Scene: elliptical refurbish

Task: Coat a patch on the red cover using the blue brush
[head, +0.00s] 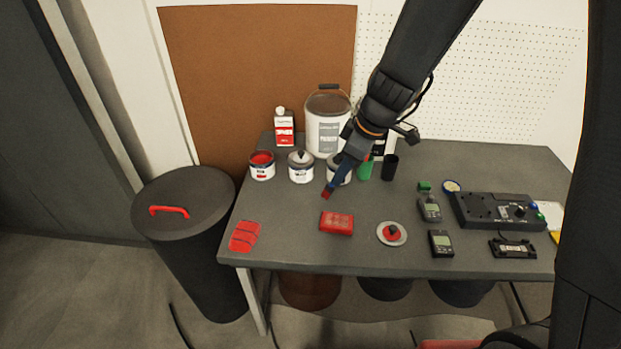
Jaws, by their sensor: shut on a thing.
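My gripper (355,143) is shut on a blue brush (343,172) above the back middle of the table. The brush points down and to the left, and its bristle end is red. A red cover-like block (337,223) lies flat on the table, just in front of the bristles. The bristles look apart from it. A second red, ridged piece (245,236) lies near the table's left front corner. I cannot tell for certain which of the two is the cover. An open can of red paint (262,170) stands at the back left.
Two grey-white cans (301,170) (335,175), a large bucket (324,138), a green cup (365,170) and a black cup (390,168) stand near my gripper. A round disc (392,233) and meters (441,244) lie to the right. The table's (290,245) front left is mostly clear.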

